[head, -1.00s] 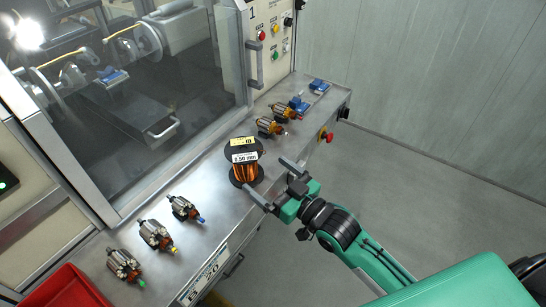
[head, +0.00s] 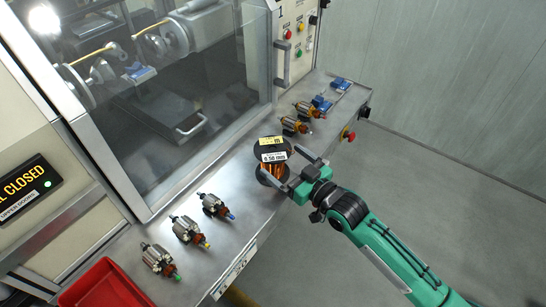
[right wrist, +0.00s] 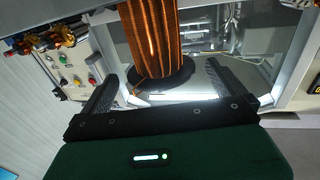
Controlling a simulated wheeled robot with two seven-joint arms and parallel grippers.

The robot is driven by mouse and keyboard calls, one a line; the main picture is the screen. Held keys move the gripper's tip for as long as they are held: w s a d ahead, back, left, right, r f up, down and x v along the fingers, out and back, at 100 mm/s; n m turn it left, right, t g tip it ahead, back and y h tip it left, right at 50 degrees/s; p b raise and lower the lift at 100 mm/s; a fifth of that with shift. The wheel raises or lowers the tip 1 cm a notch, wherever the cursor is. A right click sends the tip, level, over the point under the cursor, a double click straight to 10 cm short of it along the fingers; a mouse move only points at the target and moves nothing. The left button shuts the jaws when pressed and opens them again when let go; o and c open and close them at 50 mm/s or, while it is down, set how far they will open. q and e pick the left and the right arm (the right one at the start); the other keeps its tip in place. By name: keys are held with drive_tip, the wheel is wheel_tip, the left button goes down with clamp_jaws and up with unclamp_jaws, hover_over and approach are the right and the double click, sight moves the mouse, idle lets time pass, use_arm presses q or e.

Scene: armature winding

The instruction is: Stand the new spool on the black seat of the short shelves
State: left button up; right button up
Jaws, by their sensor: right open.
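The copper-wound spool (head: 272,160) stands upright on the steel ledge of the winding machine, with black flanges and a label reading 0.50 mm. My right gripper (head: 297,174) is open at the spool's near side, its two fingers spread toward the spool's sides. In the right wrist view the spool's copper winding (right wrist: 152,45) rises ahead, between the open fingers (right wrist: 165,92). Whether the fingers touch it I cannot tell. My left gripper does not show. The short shelves and their black seat are not in view.
Blue fixtures (head: 341,84) sit at the far end. A red bin (head: 105,285) is at lower left. The machine's glass door (head: 190,80) rises behind.

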sight(264, 144)
drive_tip(key=shift+w+a+r, duration=0.1)
drive_tip(key=shift+w+a, duration=0.2)
drive_tip(key=shift+w, duration=0.05)
drive_tip(key=p+x, duration=0.3)
drive_tip(key=x, duration=0.1)
drive_tip(key=shift+w, duration=0.1)
drive_tip(key=shift+w+a, duration=0.25)
drive_tip(key=shift+c, duration=0.9)
drive_tip(key=c, duration=1.4)
drive_tip(key=shift+c, duration=1)
drive_tip(key=shift+r, duration=0.15)
